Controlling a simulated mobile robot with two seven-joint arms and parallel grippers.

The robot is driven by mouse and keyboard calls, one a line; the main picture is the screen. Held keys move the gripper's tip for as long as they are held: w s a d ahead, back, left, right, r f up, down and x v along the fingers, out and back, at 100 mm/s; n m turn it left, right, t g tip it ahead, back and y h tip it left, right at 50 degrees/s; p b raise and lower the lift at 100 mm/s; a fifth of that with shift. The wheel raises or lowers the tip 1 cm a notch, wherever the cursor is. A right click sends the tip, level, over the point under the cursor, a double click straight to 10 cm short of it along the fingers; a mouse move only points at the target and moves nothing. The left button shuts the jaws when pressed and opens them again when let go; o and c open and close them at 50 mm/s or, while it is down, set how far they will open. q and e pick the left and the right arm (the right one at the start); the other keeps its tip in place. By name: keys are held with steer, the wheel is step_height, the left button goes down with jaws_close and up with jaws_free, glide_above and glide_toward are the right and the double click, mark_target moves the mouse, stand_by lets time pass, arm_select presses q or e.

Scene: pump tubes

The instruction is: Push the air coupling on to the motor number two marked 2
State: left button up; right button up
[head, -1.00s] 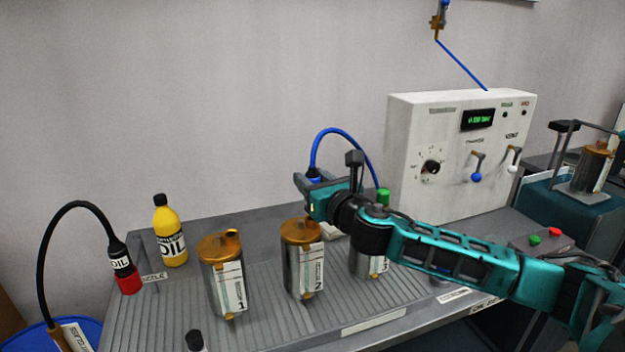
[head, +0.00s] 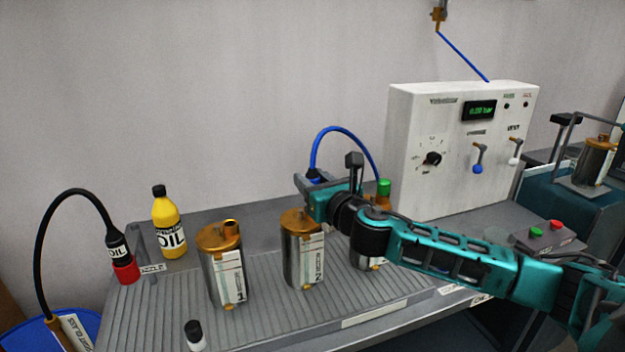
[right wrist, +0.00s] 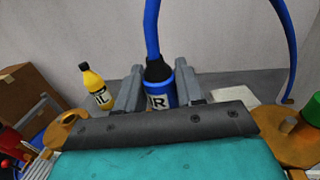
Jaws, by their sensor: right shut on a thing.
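My right gripper (head: 308,183) is shut on the air coupling (right wrist: 160,88), a blue cylinder with a black neck and a partly seen label ending in "R". Motor 2 (head: 293,262), a metal cylinder with a copper-coloured cap, stands on the ribbed bench just left of and below the gripper. The gripper hides part of its cap's right side. The coupling's lower end is hidden, so I cannot tell whether it touches the motor. My left gripper is not in view.
Motor 1 (head: 214,278) stands to the left, and motor 3 (head: 366,258) is partly hidden behind my right arm. A yellow oil bottle (head: 168,225) and black oil hose are farther left. A white control box (head: 450,165) stands behind on the right.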

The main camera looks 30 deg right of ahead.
steer(key=shift+f, duration=0.4)
steer(key=o, duration=1.2)
steer(key=shift+s, duration=0.1)
steer(key=s, duration=0.8)
steer(key=s+a+b, duration=0.1)
steer(key=s, duration=0.3)
steer(key=shift+s+a, duration=0.1)
steer(key=shift+s, duration=0.25)
